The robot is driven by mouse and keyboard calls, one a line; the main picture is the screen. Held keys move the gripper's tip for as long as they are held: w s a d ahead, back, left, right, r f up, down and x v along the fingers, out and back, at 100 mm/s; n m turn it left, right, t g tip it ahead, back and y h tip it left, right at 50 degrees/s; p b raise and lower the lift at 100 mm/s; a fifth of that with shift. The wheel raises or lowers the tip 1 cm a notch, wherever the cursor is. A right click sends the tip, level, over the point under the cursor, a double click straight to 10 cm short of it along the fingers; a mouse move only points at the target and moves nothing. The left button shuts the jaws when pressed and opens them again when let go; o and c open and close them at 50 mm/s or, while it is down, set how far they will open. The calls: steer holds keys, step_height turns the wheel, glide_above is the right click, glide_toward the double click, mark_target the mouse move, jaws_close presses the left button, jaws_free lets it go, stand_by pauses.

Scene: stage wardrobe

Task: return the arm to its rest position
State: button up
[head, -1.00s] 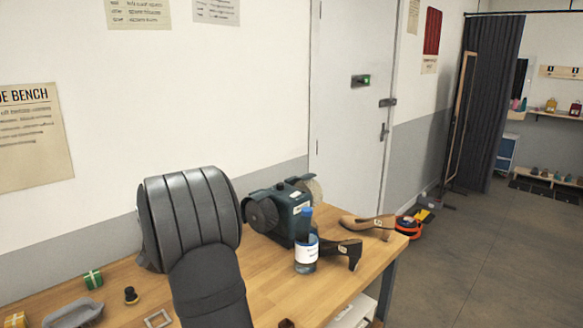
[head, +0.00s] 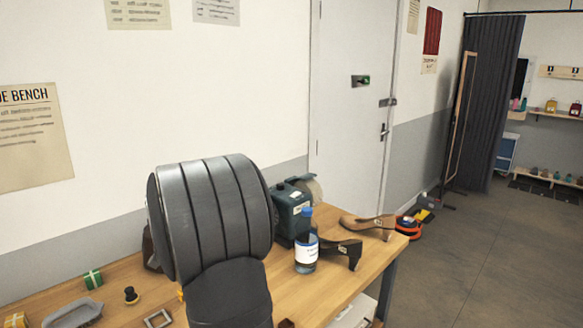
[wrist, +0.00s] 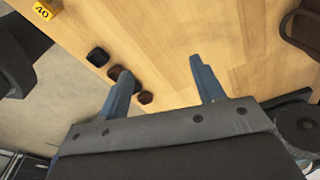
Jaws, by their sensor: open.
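My gripper (wrist: 160,66) shows in the wrist view with its two blue fingers spread apart and nothing between them but bare wooden bench top (wrist: 165,30). It is over the bench near an edge. In the head view my dark ribbed arm (head: 215,220) rises large in the foreground over the bench. The arm hides the gripper in that view.
A dark green bench grinder (head: 291,210) stands behind my arm, partly hidden. Small dark blocks (wrist: 97,56) lie near the edge.

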steer(key=shift+s+d+f+m, duration=0.15)
steer(key=shift+s+d+m, duration=1.6)
steer(key=shift+m, duration=0.45)
